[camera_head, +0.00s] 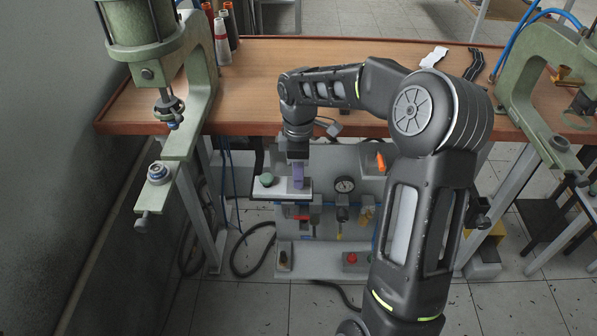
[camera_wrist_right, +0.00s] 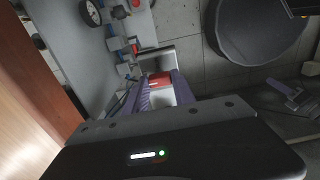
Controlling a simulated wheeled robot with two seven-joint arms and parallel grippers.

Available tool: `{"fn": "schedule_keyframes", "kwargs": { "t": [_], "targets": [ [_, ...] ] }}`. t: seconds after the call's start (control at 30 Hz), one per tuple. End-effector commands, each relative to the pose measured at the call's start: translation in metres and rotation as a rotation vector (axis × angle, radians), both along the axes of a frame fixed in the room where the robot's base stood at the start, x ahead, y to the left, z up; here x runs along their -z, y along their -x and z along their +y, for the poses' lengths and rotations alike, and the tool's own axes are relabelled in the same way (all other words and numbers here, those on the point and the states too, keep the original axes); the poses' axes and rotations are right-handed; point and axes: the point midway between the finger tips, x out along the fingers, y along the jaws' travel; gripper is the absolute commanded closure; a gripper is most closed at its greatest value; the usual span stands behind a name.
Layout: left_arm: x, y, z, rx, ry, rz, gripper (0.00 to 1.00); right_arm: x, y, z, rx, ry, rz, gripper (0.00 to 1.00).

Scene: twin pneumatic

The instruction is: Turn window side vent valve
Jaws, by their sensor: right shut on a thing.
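My right gripper (camera_head: 298,183) reaches down in front of the grey pneumatic panel (camera_head: 325,158) under the bench, with its purple fingers pointing down. In the right wrist view my right gripper (camera_wrist_right: 164,92) has its purple fingers around a small red valve handle (camera_wrist_right: 160,80), shut on it. In the head view a red part (camera_head: 302,217) shows just below the fingertips, beside blue fittings. The handle's exact turn angle is hard to tell. My left gripper is not in view.
A white block with a green knob (camera_head: 266,180) sits just left of the gripper. The wooden bench (camera_head: 255,75) overhangs the panel, with green presses (camera_head: 195,90) at both ends.

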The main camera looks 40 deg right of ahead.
Motion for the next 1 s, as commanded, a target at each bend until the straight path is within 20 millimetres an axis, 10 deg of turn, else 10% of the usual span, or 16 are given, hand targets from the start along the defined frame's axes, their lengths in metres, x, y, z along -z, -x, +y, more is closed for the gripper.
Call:
{"fn": "schedule_keyframes", "kwargs": {
  "t": [1.0],
  "targets": [
    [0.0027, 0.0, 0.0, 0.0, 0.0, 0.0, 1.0, -0.0008, -0.0011, 0.0008, 0.401, -0.001, -0.004, 1.0]
  ]
}}
